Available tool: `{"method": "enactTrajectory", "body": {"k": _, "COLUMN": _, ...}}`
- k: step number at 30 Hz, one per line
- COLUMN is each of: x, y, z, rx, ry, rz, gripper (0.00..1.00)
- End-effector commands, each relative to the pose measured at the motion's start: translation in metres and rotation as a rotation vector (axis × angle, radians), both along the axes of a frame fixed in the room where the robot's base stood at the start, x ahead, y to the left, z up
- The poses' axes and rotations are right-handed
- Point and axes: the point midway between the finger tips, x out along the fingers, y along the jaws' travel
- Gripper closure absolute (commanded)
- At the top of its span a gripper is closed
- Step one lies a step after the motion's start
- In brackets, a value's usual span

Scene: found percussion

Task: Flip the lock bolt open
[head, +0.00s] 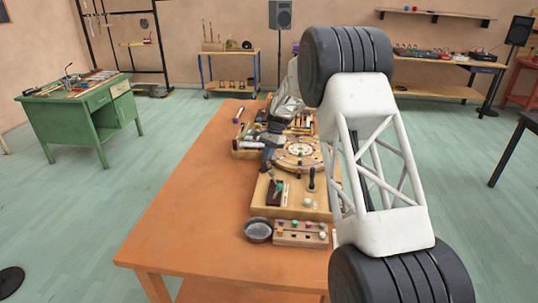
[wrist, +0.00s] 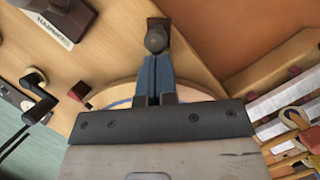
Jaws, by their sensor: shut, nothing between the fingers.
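My gripper (wrist: 154,60) has its blue fingers shut together, with nothing between them. In the wrist view its tips are right by a dark grey round knob (wrist: 155,39) on a brown block, overlapping it in the picture; I cannot tell if they touch. At the left of that view a dark metal bar with small knobs (wrist: 28,104) lies at the board's edge. I cannot tell for sure which of these is the lock bolt. In the head view my arm covers part of the table, and my gripper (head: 268,150) is small among the objects.
The wooden board (wrist: 115,45) carries a labelled plate (wrist: 48,30), a dark block and a red-tipped knob (wrist: 80,90). White and wooden bars (wrist: 285,100) lie at the right. On the orange table (head: 190,210) stand a round wooden disc (head: 300,153) and a dark pan (head: 258,230). The table's left side is clear.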

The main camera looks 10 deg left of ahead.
Motion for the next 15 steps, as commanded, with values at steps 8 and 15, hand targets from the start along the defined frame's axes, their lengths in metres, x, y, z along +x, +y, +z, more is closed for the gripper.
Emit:
{"method": "enactTrajectory", "body": {"k": 8, "x": -0.012, "y": 0.010, "z": 0.000, "rx": 0.000, "ry": 0.000, "rz": 0.001, "gripper": 1.00}}
{"method": "enactTrajectory", "body": {"k": 15, "x": -0.014, "y": 0.011, "z": -0.003, "rx": -0.001, "ry": 0.003, "rz": 0.001, "gripper": 1.00}}
